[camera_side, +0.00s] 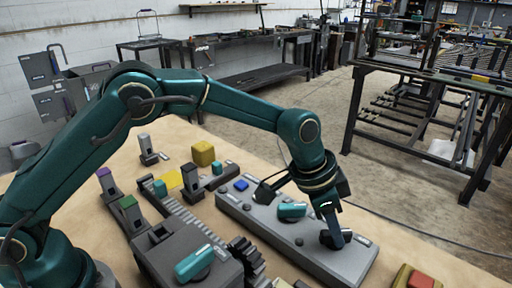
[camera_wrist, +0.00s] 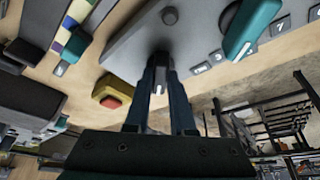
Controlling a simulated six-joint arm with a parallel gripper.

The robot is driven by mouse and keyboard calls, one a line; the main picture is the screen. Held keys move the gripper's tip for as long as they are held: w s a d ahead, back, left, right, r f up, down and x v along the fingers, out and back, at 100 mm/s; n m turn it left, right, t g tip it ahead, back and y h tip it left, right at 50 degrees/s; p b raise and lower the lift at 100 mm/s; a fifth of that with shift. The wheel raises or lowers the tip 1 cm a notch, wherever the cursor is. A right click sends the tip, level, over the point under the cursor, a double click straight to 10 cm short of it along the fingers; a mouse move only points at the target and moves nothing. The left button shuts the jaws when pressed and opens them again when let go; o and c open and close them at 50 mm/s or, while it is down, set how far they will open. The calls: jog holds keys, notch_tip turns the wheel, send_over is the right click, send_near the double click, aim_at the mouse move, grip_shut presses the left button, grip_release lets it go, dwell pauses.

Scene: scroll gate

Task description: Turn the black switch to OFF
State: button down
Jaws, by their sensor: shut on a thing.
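The black switch (camera_side: 326,240) is at the near right end of the long grey panel (camera_side: 268,226). My gripper (camera_side: 337,240) points down over it, with its fingers closed on the switch. In the wrist view the two fingers (camera_wrist: 160,78) converge on the black switch (camera_wrist: 160,60), one on each side. Its white pointer mark shows between them. The fingers hide much of the switch, and I cannot read its setting. A teal switch (camera_side: 292,210) sits beside it on the same panel and also shows in the wrist view (camera_wrist: 250,28).
A red button on a yellow base (camera_side: 420,280) stands close to the panel's near right end. A blue button (camera_side: 241,185) is at the panel's far end. A grey box with a teal knob (camera_side: 194,263) and a toothed rack (camera_side: 187,219) lie to the left.

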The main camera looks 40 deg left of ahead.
dwell(0.4)
jog(key=c, duration=0.8)
grip_release()
jog(key=shift+o, duration=0.2)
jog(key=shift+r, duration=0.1)
jog(key=shift+v, duration=2.5)
